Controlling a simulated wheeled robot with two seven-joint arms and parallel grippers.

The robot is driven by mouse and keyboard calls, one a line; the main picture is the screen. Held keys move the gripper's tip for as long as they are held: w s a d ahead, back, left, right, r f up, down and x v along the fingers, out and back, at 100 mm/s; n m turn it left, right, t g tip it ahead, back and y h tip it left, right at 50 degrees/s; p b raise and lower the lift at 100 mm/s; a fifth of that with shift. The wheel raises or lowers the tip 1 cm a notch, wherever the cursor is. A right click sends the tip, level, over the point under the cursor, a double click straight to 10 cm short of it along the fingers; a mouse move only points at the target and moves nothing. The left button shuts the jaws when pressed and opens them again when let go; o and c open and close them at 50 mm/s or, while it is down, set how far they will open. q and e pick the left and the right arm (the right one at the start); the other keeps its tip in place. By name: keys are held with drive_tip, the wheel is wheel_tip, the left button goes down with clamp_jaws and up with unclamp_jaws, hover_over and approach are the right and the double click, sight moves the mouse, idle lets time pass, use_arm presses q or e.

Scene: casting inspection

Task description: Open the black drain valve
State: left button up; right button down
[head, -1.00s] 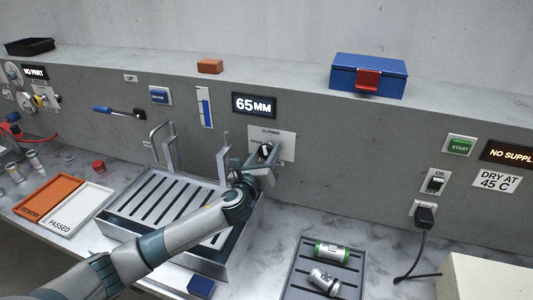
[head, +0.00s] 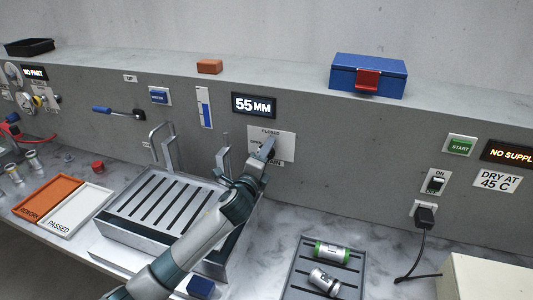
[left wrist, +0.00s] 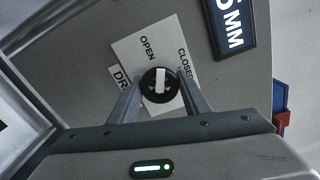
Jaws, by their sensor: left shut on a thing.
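The black drain valve is a round knob (left wrist: 150,91) with a white pointer bar, on a white plate (head: 286,143) marked OPEN and CLOSED on the grey wall. My left gripper (left wrist: 161,98) is shut on the knob, one finger on each side, in the left wrist view. There the pointer lies between the OPEN and CLOSED words, nearer to OPEN. In the head view my left gripper (head: 266,149) covers the knob. The display (head: 254,105) above the plate reads 55 MM. My right gripper is not in view.
A slotted metal basin (head: 160,205) with upright handles stands below and left of the valve. A grey tray (head: 300,285) with two cylindrical parts lies to the right. A blue box (head: 368,76) and an orange block (head: 210,66) sit on the ledge above.

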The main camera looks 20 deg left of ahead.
use_arm(q)
drive_tip(key=n, duration=0.3)
drive_tip(key=shift+n, duration=1.1)
drive_tip(key=o, duration=1)
drive_tip(key=shift+o, duration=0.2)
drive_tip(key=shift+s, duration=0.15)
drive_tip(key=s+b, duration=0.4)
drive_tip(key=s, duration=1.3)
drive_tip(key=shift+a, duration=0.35)
